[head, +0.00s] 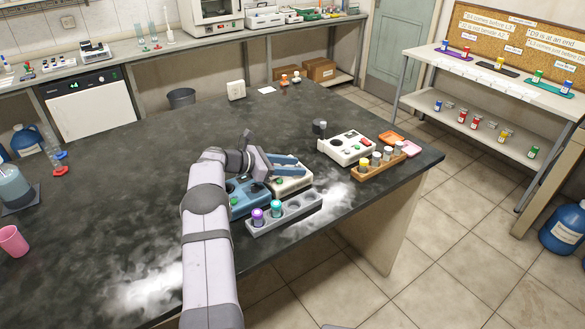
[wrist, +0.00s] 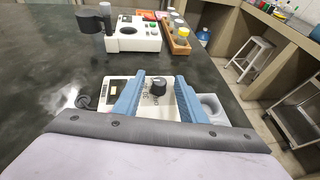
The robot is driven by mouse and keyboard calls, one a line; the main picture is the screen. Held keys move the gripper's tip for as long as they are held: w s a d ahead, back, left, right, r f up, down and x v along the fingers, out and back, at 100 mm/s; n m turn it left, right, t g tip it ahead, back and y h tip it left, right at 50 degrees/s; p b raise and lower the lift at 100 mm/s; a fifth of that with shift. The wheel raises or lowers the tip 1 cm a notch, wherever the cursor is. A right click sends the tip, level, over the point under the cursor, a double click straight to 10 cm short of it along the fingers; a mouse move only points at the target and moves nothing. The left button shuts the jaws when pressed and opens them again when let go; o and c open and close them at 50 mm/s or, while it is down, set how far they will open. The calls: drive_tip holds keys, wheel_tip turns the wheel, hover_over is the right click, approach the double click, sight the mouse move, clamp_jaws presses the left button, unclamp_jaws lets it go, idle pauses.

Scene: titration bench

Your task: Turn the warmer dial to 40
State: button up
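In the wrist view a cream box with a black dial (wrist: 158,87) and printed numbers, one reading like 30, lies under my gripper (wrist: 161,77). I take this box for the warmer (wrist: 113,88). The two blue fingers are apart, one on each side of the dial; I cannot tell whether they touch it. The dial's pointer is too small to read. In the head view my gripper (head: 302,165) is over the cream warmer (head: 293,186), and the dial is hidden there by the fingers.
A blue device (head: 248,199) stands just left of the warmer. A grey rack (head: 290,219) with purple-capped and teal-capped vials is in front. A white device (head: 346,148) and a wooden vial rack (head: 379,166) stand to the right. A pink cup (head: 12,240) is far left.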

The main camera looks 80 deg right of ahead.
drive_tip(key=shift+r+n+h+p, duration=0.15)
drive_tip(key=shift+n+h+p, duration=0.15)
drive_tip(key=shift+p, duration=0.05)
drive_tip(key=shift+s+a+n+t+h+p, duration=0.1)
drive_tip(key=shift+s+n+t+h+p, duration=0.05)
drive_tip(key=shift+n+t+h+p, duration=0.3)
